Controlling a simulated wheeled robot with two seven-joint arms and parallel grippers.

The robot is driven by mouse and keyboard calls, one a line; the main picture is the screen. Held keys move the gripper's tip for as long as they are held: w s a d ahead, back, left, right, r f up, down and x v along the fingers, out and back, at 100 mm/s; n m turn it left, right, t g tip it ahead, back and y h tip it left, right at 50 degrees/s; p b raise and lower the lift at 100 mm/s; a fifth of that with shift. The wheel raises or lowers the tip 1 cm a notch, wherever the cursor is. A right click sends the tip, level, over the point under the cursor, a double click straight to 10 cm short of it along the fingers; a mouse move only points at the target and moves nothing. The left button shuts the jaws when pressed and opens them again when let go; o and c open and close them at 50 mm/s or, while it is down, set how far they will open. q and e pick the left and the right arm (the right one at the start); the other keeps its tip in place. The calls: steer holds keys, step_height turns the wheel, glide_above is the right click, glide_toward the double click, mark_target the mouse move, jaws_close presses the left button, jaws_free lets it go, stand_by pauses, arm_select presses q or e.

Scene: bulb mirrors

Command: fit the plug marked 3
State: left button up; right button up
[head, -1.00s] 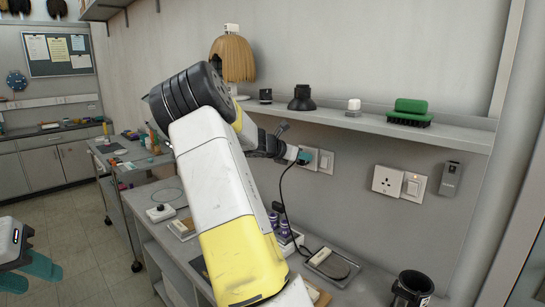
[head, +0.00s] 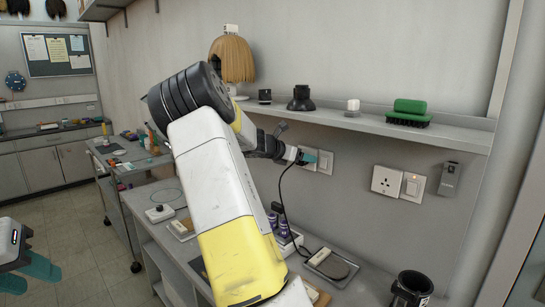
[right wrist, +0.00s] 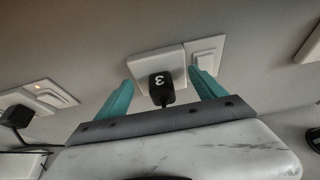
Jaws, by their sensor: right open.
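The black plug marked 3 (right wrist: 161,88) sits at the front of a white wall socket (right wrist: 145,62), with its cable at the near side. I cannot tell how deep it sits. My right gripper (right wrist: 160,95) has its teal fingers spread on either side of the plug, apart from it. In the head view my right gripper (head: 308,157) is at the socket plate (head: 325,162), and my arm hides part of the wall. My left gripper (head: 28,272) is at the left edge, far from the sockets, with its teal fingers apart and empty.
Another socket (head: 387,180) with a switch (head: 413,187) is further right. In the right wrist view another black plug (right wrist: 16,117) is at a socket on the left. The shelf (head: 350,121) above holds a green brush (head: 409,113). A black cup (head: 411,288) stands on the counter.

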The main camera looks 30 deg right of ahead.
steer(key=shift+v, duration=3)
steer(key=v, duration=0.7)
steer(key=shift+a, duration=0.35)
steer(key=shift+s, duration=0.2)
